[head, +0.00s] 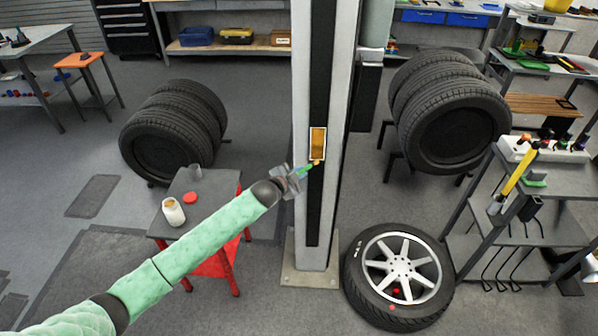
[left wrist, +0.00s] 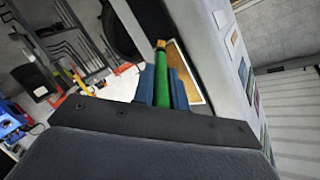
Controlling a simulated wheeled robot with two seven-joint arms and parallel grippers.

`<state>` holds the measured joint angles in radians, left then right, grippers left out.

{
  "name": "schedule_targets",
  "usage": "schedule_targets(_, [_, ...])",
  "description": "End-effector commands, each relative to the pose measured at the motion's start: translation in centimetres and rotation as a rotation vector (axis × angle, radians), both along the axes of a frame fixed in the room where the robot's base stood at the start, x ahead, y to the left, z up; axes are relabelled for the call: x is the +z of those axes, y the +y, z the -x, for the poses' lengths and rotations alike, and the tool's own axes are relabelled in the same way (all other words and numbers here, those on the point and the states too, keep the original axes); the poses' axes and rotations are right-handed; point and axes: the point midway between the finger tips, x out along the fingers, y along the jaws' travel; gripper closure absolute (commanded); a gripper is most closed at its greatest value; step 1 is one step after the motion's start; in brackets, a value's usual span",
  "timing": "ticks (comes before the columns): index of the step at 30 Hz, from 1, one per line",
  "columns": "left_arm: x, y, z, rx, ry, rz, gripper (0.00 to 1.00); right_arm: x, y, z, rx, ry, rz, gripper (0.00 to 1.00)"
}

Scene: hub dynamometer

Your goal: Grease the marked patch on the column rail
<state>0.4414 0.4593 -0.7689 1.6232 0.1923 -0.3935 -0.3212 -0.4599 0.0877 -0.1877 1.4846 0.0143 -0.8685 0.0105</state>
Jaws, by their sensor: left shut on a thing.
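The column (head: 342,60) stands upright in the middle of the head view, with a dark rail (head: 317,215) down its front. The marked patch (head: 318,141) on the rail is amber inside a white outline; it also shows in the left wrist view (left wrist: 182,66). My left gripper (head: 298,174) is shut on a green-handled brush (left wrist: 162,84), whose amber tip (head: 316,163) is at the patch's lower edge. I cannot tell whether the tip touches it. The open grease jar (head: 173,213) stands on a small table, its red lid (head: 190,197) beside it. My right gripper is not visible.
The small red-legged table (head: 215,190) stands left of the column. A wheel (head: 399,275) lies on the floor to the column's right. Stacked tyres (head: 173,133) stand at the left, more (head: 452,110) at the right, near a grey tool shelf (head: 562,160).

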Motion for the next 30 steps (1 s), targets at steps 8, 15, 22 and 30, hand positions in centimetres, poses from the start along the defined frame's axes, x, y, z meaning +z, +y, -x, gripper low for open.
schedule_targets(8, [0.1,0.0,2.4,0.001,0.002,0.001,1.0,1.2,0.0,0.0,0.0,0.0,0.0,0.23])
schedule_targets(15, [0.1,0.0,4.3,0.0,0.001,0.001,1.0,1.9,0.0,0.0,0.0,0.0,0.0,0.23])
schedule_targets(22, [0.0,0.1,5.2,0.001,0.002,0.001,1.0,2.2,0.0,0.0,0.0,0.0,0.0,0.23])
schedule_targets(30, [0.0,0.0,5.2,0.001,0.001,0.0,1.0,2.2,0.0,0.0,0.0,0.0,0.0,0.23])
